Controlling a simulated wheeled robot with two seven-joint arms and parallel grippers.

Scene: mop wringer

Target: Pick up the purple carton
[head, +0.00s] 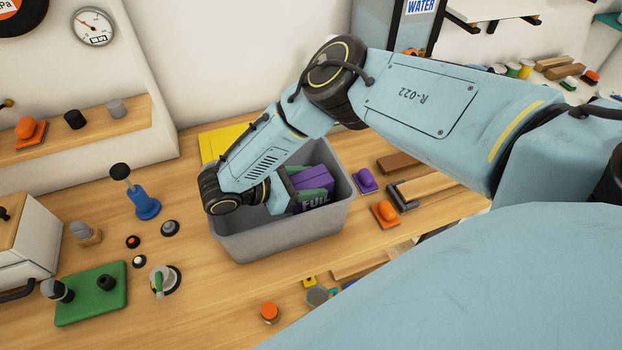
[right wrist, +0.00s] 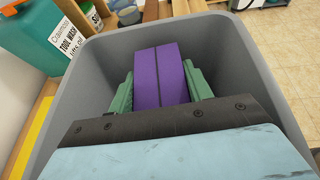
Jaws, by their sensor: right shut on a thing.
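My right gripper (head: 308,190) reaches down into the bin and is shut on the carton. In the right wrist view, the carton (right wrist: 160,76) stands between the green finger pads of my right gripper (right wrist: 160,88), one pad against each side. The grey bin's walls (right wrist: 262,85) surround it. Whether the carton touches the bin floor is hidden. My left gripper is not in view.
A purple button block (head: 365,181) and an orange one (head: 385,213) stand just right of the bin. The wrist view shows a teal jug (right wrist: 50,40) beside the bin.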

